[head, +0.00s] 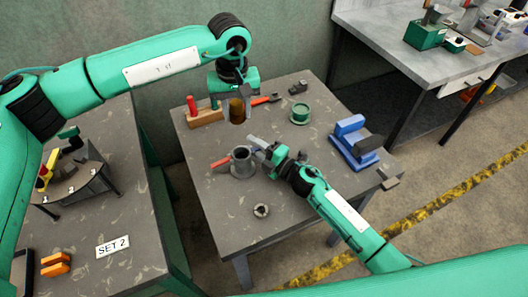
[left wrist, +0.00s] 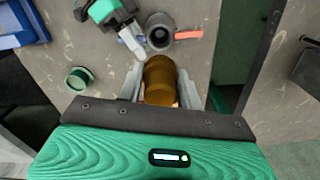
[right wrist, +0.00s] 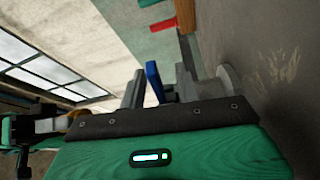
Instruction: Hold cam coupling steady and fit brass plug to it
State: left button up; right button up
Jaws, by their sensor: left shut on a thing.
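The brass plug (head: 237,111) is a brown-gold cylinder. My left gripper (head: 238,96) is shut on it and holds it above the table, behind the coupling. The plug is also between the fingers in the left wrist view (left wrist: 161,80). The cam coupling (head: 242,164) is a grey upright cup with an open top and a red lever on its left, standing on the table. It shows ahead of the plug in the left wrist view (left wrist: 160,30). My right gripper (head: 259,146) is beside its right rim, fingers apart in the right wrist view (right wrist: 158,88). Contact with the coupling is unclear.
A wooden rack with colored pegs (head: 205,118) stands at back left. A green round part (head: 299,113) and a blue block fixture (head: 353,141) are at right. A small metal ring (head: 261,211) lies in front. Table front is mostly clear.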

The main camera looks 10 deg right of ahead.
jog(key=shift+w+a, duration=0.15)
jog(key=shift+a, duration=0.05)
grip_shut()
dwell(1.3)
jog(key=shift+f, duration=0.1)
pick_arm(q)
send_over(242, 161)
jog(key=w, duration=0.3)
jog(key=shift+s+f, duration=0.15)
jog(key=shift+f, duration=6.1)
